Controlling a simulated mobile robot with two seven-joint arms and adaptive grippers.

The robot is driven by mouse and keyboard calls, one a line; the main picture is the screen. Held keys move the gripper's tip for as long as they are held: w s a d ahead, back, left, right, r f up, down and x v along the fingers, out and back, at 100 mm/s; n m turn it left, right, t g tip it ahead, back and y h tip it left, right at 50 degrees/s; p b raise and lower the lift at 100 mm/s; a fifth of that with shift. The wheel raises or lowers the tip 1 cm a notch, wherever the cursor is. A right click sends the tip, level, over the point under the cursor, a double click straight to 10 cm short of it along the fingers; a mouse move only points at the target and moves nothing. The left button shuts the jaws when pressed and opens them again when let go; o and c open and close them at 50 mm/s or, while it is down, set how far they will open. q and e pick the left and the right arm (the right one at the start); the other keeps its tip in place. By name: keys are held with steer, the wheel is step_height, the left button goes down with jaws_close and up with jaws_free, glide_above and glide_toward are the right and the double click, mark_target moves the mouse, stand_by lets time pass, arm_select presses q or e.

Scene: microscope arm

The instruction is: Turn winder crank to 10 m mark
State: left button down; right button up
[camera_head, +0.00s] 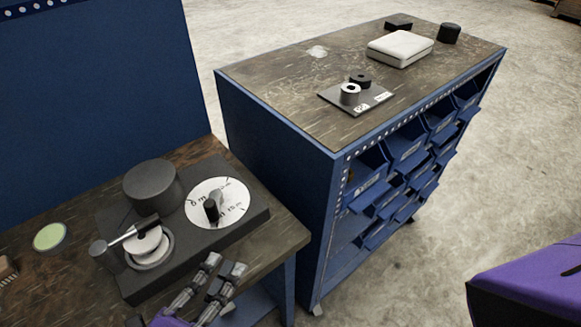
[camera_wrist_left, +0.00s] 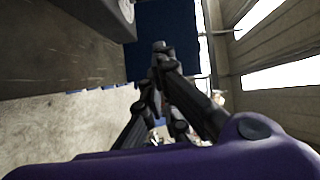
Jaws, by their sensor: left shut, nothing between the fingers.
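The winder is a dark grey base (camera_head: 185,245) on the near wooden bench. It carries a round dark drum (camera_head: 152,185) and a white dial (camera_head: 221,200) with black marks and lettering too small to read surely. A short black knob (camera_head: 211,209) stands on the dial. At the base's left, a silver rod with a dark end (camera_head: 133,231) lies across a white spool (camera_head: 150,246); I cannot tell which part is the crank. My left gripper (camera_head: 224,266) is shut and empty, near the base's front right edge, apart from dial and knob. It also shows in the left wrist view (camera_wrist_left: 161,52).
A green-topped round disc (camera_head: 50,236) lies left of the winder. A blue cabinet with a wooden top (camera_head: 290,75) and open bins (camera_head: 405,150) stands to the right. On it are a small plate with rings (camera_head: 370,101) and a white box (camera_head: 400,48).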

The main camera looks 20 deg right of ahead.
mark_target(214, 201)
arm_select(q)
steer(key=shift+m, duration=0.6)
steer(key=w+d, duration=0.1)
steer(key=w, duration=0.2)
steer(key=w+d+p, duration=0.1)
steer(key=w, duration=0.2)
steer(key=w+d+p, duration=0.1)
steer(key=w, duration=0.2)
steer(key=shift+d, duration=0.15)
arm_select(e)
steer(key=shift+w+a+r, duration=0.15)
steer(key=shift+w+r, duration=0.6)
steer(key=shift+r, duration=0.3)
